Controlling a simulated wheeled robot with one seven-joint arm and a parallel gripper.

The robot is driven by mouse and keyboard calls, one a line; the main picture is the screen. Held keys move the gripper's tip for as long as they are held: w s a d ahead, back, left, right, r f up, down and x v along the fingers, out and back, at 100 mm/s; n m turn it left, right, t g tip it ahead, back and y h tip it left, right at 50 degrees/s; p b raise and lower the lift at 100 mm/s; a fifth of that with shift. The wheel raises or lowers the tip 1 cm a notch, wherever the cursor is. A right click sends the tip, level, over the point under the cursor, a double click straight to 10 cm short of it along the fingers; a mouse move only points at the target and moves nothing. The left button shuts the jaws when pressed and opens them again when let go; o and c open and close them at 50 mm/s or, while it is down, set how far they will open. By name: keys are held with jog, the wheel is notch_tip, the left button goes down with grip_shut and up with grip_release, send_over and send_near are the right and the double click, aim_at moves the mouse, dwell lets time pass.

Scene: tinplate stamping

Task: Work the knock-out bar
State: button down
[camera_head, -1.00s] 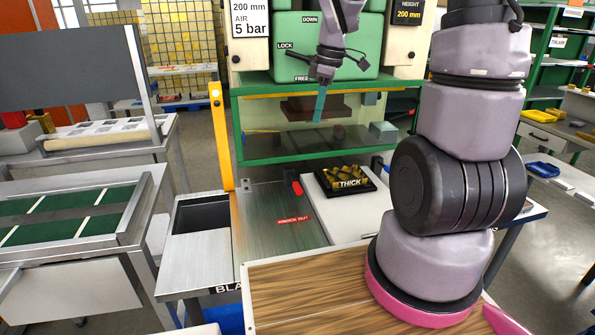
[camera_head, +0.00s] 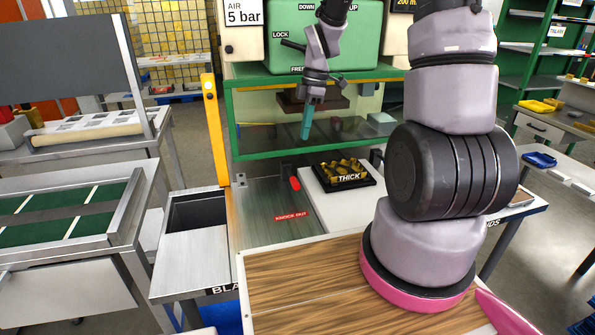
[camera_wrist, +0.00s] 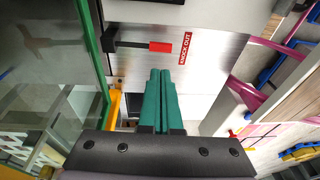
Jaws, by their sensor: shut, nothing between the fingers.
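The knock-out bar is a dark lever with a red grip (camera_head: 295,183), at the front of the press just below its green frame. A red "KNOCK OUT" label (camera_head: 291,217) lies on the metal plate in front of it. In the wrist view the red grip (camera_wrist: 160,47) points toward the label (camera_wrist: 185,48), on a dark rod coming from the green frame. My gripper (camera_head: 305,132) points down in front of the press window, above and apart from the grip. Its teal fingers (camera_wrist: 160,75) are together with nothing between them.
The green-framed press window (camera_head: 270,153) is behind. A yellow post (camera_head: 213,130) stands at left. The plate around the label is clear.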

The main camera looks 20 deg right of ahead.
aim_at(296, 180)
jog(key=x, duration=1.2)
jog(key=shift+s+a+f, duration=0.1)
jog(key=shift+f, duration=0.25)
